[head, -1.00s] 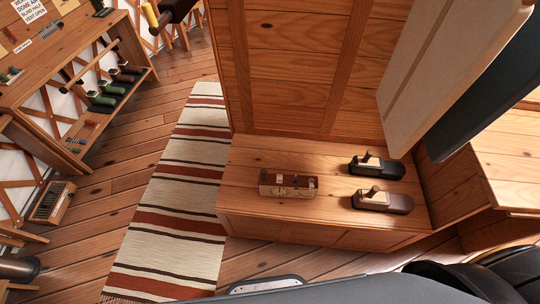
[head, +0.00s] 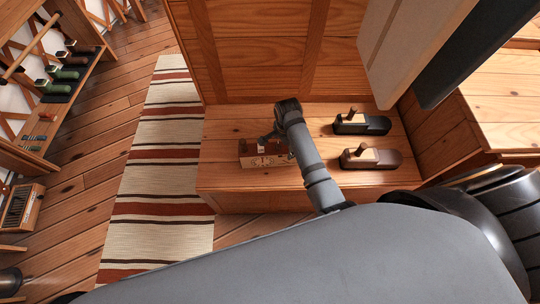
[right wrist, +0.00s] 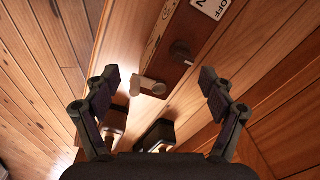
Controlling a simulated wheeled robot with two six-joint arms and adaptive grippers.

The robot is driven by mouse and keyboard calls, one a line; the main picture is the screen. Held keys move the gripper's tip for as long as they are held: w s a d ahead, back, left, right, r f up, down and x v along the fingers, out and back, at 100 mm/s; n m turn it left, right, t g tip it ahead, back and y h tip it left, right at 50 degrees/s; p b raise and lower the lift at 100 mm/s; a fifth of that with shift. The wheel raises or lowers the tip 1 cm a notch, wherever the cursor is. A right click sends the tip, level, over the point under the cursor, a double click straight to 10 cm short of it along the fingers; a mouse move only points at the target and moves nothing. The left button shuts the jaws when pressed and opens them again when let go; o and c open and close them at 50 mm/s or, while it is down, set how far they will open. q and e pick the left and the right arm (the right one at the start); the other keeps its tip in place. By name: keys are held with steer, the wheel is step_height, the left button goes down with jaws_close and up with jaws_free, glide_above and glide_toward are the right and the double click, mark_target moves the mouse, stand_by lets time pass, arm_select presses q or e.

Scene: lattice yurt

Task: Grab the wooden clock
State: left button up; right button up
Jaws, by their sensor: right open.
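A small brown wooden box-like thing (head: 262,160) lies on the wooden bench in the head view. It carries pale and dark parts on top. I cannot tell for sure that it is the wooden clock. In the right wrist view the box (right wrist: 186,42) has a white label reading "OFF", a dark round knob and a pale knob-like piece. My right gripper (head: 276,137) is over the box's far right side and partly hides it. In the right wrist view the fingers of my right gripper (right wrist: 159,78) are spread, with the pale piece between them and nothing gripped. My left gripper is not in view.
Two hand planes, a black one (head: 362,124) and a brown one (head: 370,158), stand on the bench (head: 225,125) right of the box. A wooden panel rises behind. Pale and dark boards overhang at upper right. A striped rug (head: 160,215) lies on the left.

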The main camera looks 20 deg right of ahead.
mark_target(270, 148)
steer(key=w+a+r+m, duration=0.1)
steer(key=w+a+m, duration=0.1)
steer(key=w+m, duration=0.1)
steer(key=w+a+r+m, duration=0.1)
steer(key=a+m, duration=0.1)
steer(key=shift+w+r+g, duration=0.25)
steer(key=shift+r+g, duration=0.1)
steer(key=shift+g, duration=0.05)
step_height(270, 148, down, 5)
steer(key=shift+f+b, duration=0.15)
steer(key=shift+b, duration=0.5)
steer(key=f, duration=0.3)
steer(key=f+b, duration=0.1)
steer(key=f, duration=0.1)
steer(key=shift+s+f, duration=0.1)
steer(key=shift+s, duration=0.2)
jaws_close()
